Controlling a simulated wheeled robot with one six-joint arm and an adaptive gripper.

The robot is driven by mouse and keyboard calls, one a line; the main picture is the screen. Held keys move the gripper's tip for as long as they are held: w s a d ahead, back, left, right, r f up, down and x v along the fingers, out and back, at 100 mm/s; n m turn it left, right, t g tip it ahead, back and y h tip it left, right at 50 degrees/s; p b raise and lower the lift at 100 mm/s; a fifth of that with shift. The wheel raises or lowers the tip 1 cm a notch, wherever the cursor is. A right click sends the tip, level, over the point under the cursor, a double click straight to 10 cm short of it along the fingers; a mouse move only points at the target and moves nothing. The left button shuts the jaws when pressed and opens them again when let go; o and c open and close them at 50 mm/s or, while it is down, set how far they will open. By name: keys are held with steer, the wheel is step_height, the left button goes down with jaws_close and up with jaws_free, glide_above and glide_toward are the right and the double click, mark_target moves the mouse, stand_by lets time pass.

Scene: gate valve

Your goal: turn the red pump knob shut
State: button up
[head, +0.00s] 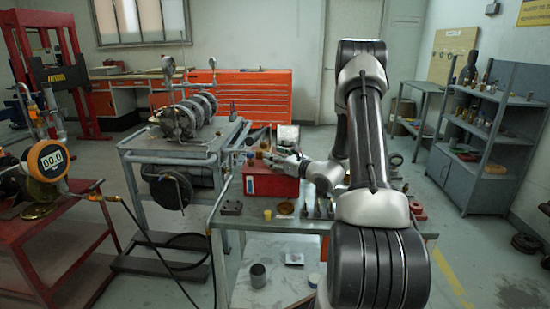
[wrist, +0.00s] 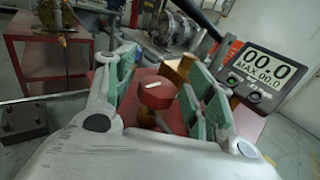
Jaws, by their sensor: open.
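The red knob (wrist: 157,93) shows in the wrist view as a round red cap with a short white mark on top. It lies between the two green-padded fingers of my gripper (wrist: 163,68), which are spread apart, with a visible gap on each side of the knob. In the head view my gripper (head: 275,159) is over the red block (head: 262,184) on the bench. I cannot make out the knob there; the gripper seems to cover it. A black display (wrist: 263,74) reading 00.0 and MAX 00.0 stands right of the fingers in the wrist view.
The bench (head: 345,226) holds a dark block (head: 231,207), a yellow cup (head: 267,214) and other small parts near the gripper. A cart (head: 170,154) with metal pump parts stands to the left. Grey shelves (head: 490,135) stand at the right, with open floor before them.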

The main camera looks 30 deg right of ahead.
steer(key=c, duration=1)
steer(key=shift+m+t+h, duration=0.3)
steer(key=shift+m+h, duration=0.5)
steer(key=shift+h, duration=0.4)
steer(key=o, duration=1)
steer(key=s+d, duration=0.2)
steer(key=s, duration=1)
steer(key=shift+d, duration=0.1)
